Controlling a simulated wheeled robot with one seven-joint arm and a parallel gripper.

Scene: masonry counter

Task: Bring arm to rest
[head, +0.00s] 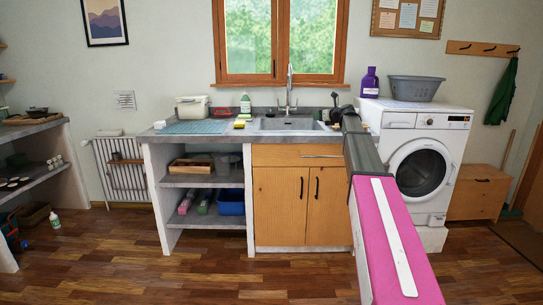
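My arm (388,225), with a pink cover and a pale strip, reaches up from the lower right toward the counter (240,134). Its dark forward end lies in front of the right part of the counter, beside the sink (287,124). My gripper (335,108) is small and dark at the far end, near the sink's right side. Its fingers are too small to tell whether they are open or shut, and I cannot make out anything held in it. My arm hides part of the counter's right end and the washing machine's left edge.
A washing machine (421,160) with a grey basin (415,88) and purple bottle (370,82) stands right. The wooden floor (180,272) in front is clear.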

